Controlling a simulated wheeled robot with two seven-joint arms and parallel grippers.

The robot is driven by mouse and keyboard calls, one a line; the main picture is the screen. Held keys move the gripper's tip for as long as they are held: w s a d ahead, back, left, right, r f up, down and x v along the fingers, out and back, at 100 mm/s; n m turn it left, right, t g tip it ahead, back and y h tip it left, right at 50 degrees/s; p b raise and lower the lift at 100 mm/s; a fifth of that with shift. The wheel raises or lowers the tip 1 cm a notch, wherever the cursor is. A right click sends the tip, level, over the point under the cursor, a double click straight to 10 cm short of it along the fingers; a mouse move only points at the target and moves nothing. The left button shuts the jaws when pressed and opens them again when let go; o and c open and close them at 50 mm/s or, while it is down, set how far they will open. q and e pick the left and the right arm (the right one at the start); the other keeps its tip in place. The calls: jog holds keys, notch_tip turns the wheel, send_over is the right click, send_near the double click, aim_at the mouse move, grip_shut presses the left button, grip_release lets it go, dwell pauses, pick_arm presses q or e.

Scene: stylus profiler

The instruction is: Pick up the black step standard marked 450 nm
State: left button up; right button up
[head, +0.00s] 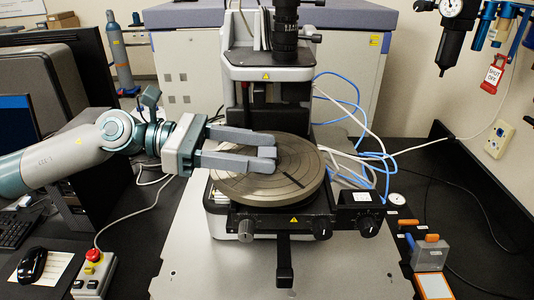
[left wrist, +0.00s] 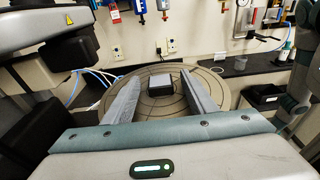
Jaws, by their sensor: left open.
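My left gripper (head: 272,151) reaches in from the left over the round stage (head: 240,184), its two fingers spread apart. It is open. A small dark block with a greyer top, apparently the step standard (left wrist: 160,82), sits on the stage in the left wrist view. It lies between the ends of the fingers (left wrist: 160,80), with a visible gap on each side. In the head view a small grey shape shows between the fingertips, but I cannot clearly separate it from them. No 450 nm marking is readable. My right gripper is not in view.
The profiler's black column and optics (head: 286,35) stand behind the stage. Stage knobs (head: 322,229) are in front. A red emergency button (head: 93,255) is at lower left. Small boxes (head: 430,252) stand at right. Blue and white cables (head: 365,155) run behind the stage.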

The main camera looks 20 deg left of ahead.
aim_at(258, 154)
pick_arm(q)
jog(key=c, duration=1.1)
jog(key=shift+c, duration=0.2)
jog(key=shift+r, duration=0.15)
jog(key=shift+r+b, duration=0.35)
jog(key=shift+r, duration=0.15)
jog(key=r, duration=0.2)
jog(key=r+b, duration=0.1)
jog(key=shift+s+d, duration=0.15)
jog(key=shift+d, duration=0.1)
jog(key=s+d+r+b, duration=0.3)
jog(key=s+d+r, duration=0.3)
jog(key=d, duration=0.2)
jog(key=shift+s+d+r+b, duration=0.3)
jog(key=shift+s+d+r, duration=0.05)
jog(key=shift+d, duration=0.05)
